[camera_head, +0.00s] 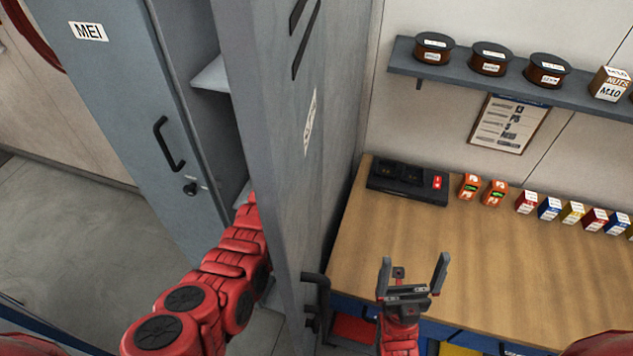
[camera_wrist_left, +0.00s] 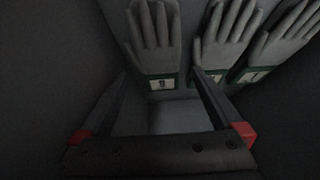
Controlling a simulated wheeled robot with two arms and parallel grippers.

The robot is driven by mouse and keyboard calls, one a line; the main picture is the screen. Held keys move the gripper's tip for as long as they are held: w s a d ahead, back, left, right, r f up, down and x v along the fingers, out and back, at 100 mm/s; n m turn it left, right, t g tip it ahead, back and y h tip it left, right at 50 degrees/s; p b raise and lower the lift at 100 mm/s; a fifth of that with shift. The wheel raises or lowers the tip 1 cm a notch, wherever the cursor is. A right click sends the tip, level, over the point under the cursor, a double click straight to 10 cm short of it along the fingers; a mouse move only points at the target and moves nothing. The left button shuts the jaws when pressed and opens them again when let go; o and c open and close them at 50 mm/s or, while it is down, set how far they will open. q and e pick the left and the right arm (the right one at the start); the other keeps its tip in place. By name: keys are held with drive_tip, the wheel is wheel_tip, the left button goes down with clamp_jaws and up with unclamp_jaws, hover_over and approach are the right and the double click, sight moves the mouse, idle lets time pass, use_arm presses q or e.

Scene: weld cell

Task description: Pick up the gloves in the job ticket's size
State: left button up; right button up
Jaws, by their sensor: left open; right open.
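In the left wrist view, several pairs of grey gloves hang or stand in a row in a dark space: one at the left (camera_wrist_left: 152,38), one in the middle (camera_wrist_left: 224,32) and one at the right edge (camera_wrist_left: 287,38). Each has a green-edged cuff with a small tag; the tags are too small to read. My left gripper (camera_wrist_left: 160,100) is open, its fingers below and around the left glove's cuff, nothing between them. In the head view my left arm reaches into the open locker and its gripper is hidden. My right gripper (camera_head: 414,275) is open and empty above the bench's front edge. No job ticket is readable.
The locker's door (camera_head: 285,150) stands open between my arms. A closed locker door marked MEI (camera_head: 120,90) is at the left. The wooden bench (camera_head: 500,260) carries a black charger (camera_head: 408,182) and small boxes at its back. A shelf (camera_head: 460,77) holds spools.

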use_arm(q)
drive_tip(key=shift+b+x, duration=0.5)
drive_tip(key=shift+x, duration=0.45)
drive_tip(key=b+x, duration=0.2)
drive_tip(key=b, duration=0.2)
drive_tip(key=shift+w+f+b, duration=0.15)
drive_tip(key=shift+f+b, duration=0.25)
drive_tip(key=shift+d, duration=0.1)
drive_tip(key=shift+r, duration=0.15)
drive_tip(key=c, duration=1.4)
drive_tip(key=shift+c, duration=0.7)
drive_tip(key=shift+r, duration=0.1)
